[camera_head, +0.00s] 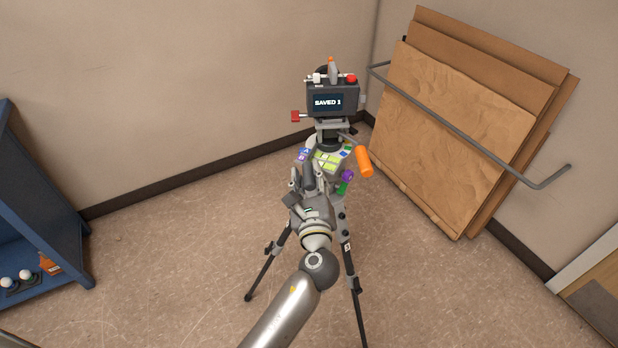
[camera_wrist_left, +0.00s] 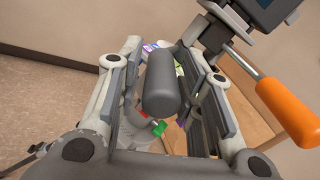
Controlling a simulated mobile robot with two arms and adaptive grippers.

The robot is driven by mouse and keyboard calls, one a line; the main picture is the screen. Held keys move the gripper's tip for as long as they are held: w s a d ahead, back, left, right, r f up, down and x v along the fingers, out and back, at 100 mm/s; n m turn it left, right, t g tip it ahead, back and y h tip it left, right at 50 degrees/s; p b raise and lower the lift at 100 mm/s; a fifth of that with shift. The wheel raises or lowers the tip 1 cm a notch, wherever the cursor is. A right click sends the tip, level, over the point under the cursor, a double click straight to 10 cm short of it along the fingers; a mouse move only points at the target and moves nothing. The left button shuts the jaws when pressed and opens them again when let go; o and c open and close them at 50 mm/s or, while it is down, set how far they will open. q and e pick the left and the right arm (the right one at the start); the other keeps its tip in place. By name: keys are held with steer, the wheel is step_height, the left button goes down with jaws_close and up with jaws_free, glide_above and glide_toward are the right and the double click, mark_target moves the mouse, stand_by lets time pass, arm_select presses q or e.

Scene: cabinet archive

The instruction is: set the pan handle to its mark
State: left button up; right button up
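A camera head (camera_head: 332,99) with a screen reading "SAVED 1" stands on a tripod (camera_head: 350,275). An orange-gripped handle (camera_head: 364,162) sticks out from the head to the right; its grip is also at the right of the left wrist view (camera_wrist_left: 287,112). A dark grey handle (camera_wrist_left: 162,88) lies between my left gripper's fingers. I cannot tell which handle is the pan handle. My left gripper (camera_wrist_left: 165,95) is open around the grey handle, with gaps on both sides. Coloured marks (camera_head: 326,159) sit below the head, partly hidden by my gripper. My right gripper is not in view.
Large brown boards (camera_head: 450,120) lean on the wall at right behind a grey rail (camera_head: 455,122). A blue cabinet (camera_head: 40,200) stands at far left. A red knob (camera_head: 296,116) sticks out left of the head. The floor around the tripod is clear.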

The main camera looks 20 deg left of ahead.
arm_select(q)
steer(key=shift+o, duration=0.3)
steer(key=v, duration=1.2)
steer(key=s+a+f+n+g+h, duration=0.15)
steer(key=s+f+n+g, duration=0.3)
steer(key=f, duration=1.35)
steer(key=s+f+n+g+h, duration=0.3)
steer(key=s+f+g, duration=0.15)
steer(key=f, duration=1.45)
steer(key=s+a+f+n+g, duration=0.2)
steer(key=s+a+f+n, duration=0.2)
steer(key=s, duration=0.6)
steer(key=s+a+f+n+g+h, duration=0.1)
steer(key=s+a+f+n+g, duration=0.1)
steer(key=s+a+f+n, duration=0.2)
steer(key=s+a+f+n+g, duration=0.3)
steer(key=s+f+n, duration=0.6)
steer(key=s, duration=0.6)
step_height(320, 180, down, 2)
steer(key=shift+s+a+n, duration=0.35)
steer(key=shift+s+a, duration=0.05)
steer(key=shift+a, duration=0.1)
